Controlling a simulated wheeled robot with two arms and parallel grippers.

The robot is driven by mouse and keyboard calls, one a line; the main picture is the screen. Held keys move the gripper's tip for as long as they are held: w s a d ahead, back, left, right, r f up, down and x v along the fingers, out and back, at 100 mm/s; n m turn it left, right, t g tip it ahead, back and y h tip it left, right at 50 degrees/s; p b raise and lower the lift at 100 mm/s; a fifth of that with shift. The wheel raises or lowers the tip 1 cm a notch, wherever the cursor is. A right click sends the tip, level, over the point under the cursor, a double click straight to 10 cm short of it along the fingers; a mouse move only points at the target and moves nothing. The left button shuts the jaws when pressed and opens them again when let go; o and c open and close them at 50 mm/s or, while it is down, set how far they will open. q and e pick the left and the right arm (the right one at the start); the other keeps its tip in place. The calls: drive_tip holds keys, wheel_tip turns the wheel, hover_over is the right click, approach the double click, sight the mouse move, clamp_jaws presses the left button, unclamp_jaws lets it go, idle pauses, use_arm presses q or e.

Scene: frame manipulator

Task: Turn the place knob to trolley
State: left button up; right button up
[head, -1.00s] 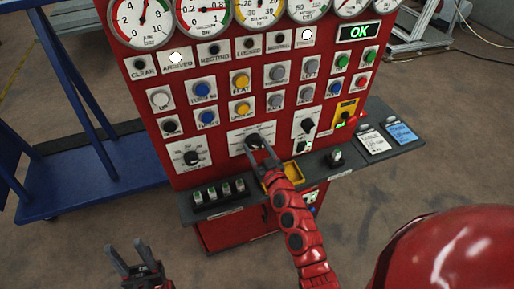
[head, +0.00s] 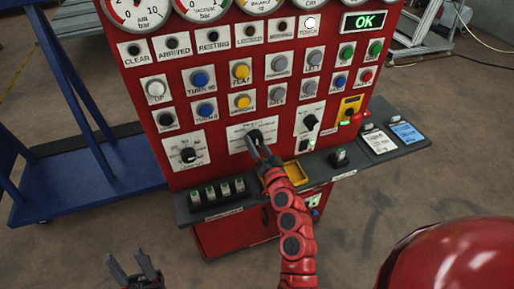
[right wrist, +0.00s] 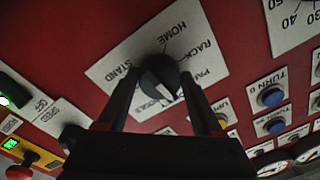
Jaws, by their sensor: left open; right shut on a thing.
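The place knob (head: 254,137) is a black rotary knob on a white label plate in the middle of the red panel. In the right wrist view the knob (right wrist: 158,84) has a pale mark facing down and slightly right. Labels HOME, RACK and STAND are readable around it; lower labels are partly hidden by the knob and fingers. My right gripper (head: 261,148) is shut on the knob, with one finger on each side in the right wrist view (right wrist: 160,76). My left gripper (head: 127,262) is open and empty at the lower left, away from the panel.
Other knobs (head: 187,155) (head: 311,121) flank the place knob, with button rows above. A grey shelf (head: 270,196) with switches juts out below. A red emergency button (head: 357,118) is at the right. A blue frame (head: 85,165) stands left. The OK display (head: 364,21) is green.

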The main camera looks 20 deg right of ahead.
drive_tip(key=shift+m, duration=0.6)
drive_tip(key=o, duration=1.4)
drive_tip(key=shift+c, duration=0.2)
drive_tip(key=shift+s, duration=0.1)
drive_tip(key=shift+s+f+b, duration=0.15)
drive_tip(key=shift+s+b, duration=0.1)
drive_tip(key=shift+b, duration=0.1)
drive_tip(key=s+d, duration=0.1)
drive_tip(key=s, duration=1.5)
drive_tip(key=shift+s+f+b, duration=0.2)
drive_tip(key=shift+s+b, duration=0.15)
drive_tip(key=shift+b, duration=0.1)
